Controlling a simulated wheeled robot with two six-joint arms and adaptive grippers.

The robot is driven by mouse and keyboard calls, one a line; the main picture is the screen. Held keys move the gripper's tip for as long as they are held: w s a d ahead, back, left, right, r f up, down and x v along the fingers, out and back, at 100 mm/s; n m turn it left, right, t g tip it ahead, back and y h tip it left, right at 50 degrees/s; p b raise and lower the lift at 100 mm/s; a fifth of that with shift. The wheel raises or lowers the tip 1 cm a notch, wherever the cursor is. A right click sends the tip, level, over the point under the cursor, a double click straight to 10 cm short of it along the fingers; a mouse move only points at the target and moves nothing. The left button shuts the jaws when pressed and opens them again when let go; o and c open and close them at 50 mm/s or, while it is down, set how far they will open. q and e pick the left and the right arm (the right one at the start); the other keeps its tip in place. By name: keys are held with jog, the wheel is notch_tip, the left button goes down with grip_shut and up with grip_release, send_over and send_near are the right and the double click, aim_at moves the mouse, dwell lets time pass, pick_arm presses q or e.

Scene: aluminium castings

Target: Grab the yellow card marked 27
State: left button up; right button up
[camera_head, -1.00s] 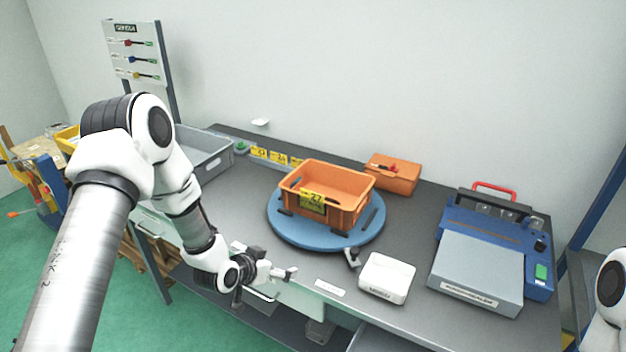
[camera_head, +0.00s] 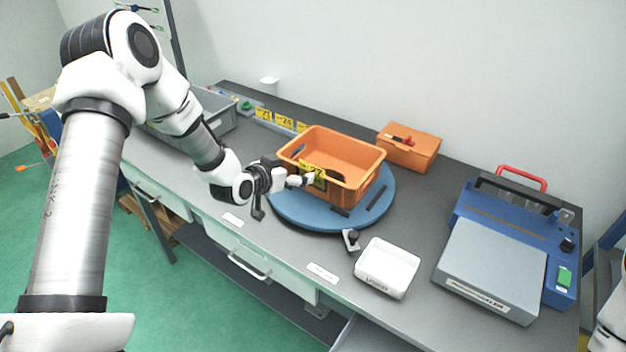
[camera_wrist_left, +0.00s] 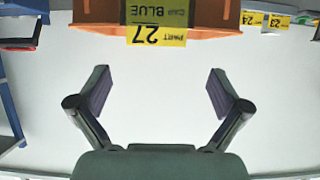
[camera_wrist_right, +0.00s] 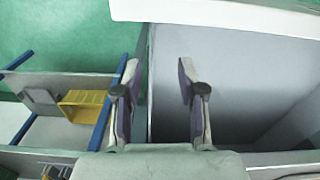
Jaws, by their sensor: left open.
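The yellow card marked 27 (camera_head: 312,176) is on the near wall of the orange crate (camera_head: 350,158), which stands on a blue round turntable (camera_head: 290,215). In the left wrist view the card (camera_wrist_left: 157,24) reads upside down at the top centre, ahead of the fingers. My left gripper (camera_head: 305,180) is at the card's near side and partly covers it in the head view. In the left wrist view my left gripper (camera_wrist_left: 158,92) is open with nothing between its fingers. My right gripper (camera_wrist_right: 157,85) shows only in its own wrist view, its fingers apart and empty.
More yellow cards (camera_head: 283,122) stand in a rail behind the crate. A lidded orange box (camera_head: 410,150), a white tray (camera_head: 387,268) and a blue-grey machine (camera_head: 490,265) stand to the right. A grey bin (camera_head: 215,115) is at the left.

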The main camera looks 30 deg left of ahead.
aim_at(312, 166)
pick_arm(q)
jog(key=p+x, duration=0.1)
jog(key=x, duration=0.1)
jog(key=p+x, duration=0.1)
jog(key=x, duration=0.2)
jog(key=p+x, duration=0.1)
jog(key=x, duration=0.2)
jog(key=shift+w+d, duration=0.15)
jog(key=shift+d, duration=0.15)
jog(key=shift+w+f, duration=0.1)
jog(key=shift+w, duration=0.1)
jog(key=c, duration=0.6)
